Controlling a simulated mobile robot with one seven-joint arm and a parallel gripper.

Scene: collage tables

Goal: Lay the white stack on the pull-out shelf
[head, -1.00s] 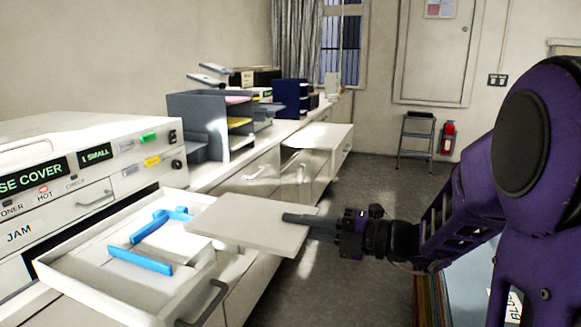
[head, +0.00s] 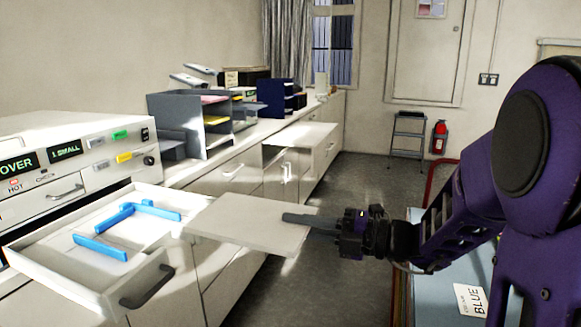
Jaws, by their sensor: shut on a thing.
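My gripper (head: 300,221) is shut on the right edge of a white stack (head: 235,221), a flat, thin pale slab held roughly level in mid-air. The stack's left edge overlaps the right side of the open paper drawer in the picture; I cannot tell whether they touch. A white pull-out shelf (head: 308,134) juts out from the cabinet row farther along, beyond the stack. Its top looks bare.
The open white drawer (head: 160,262) with blue guides (head: 152,208) and a dark handle sticks out of the copier at left. Grey letter trays (head: 178,120) stand on the counter. A blue-topped surface (head: 440,290) is at lower right. Grey floor lies between.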

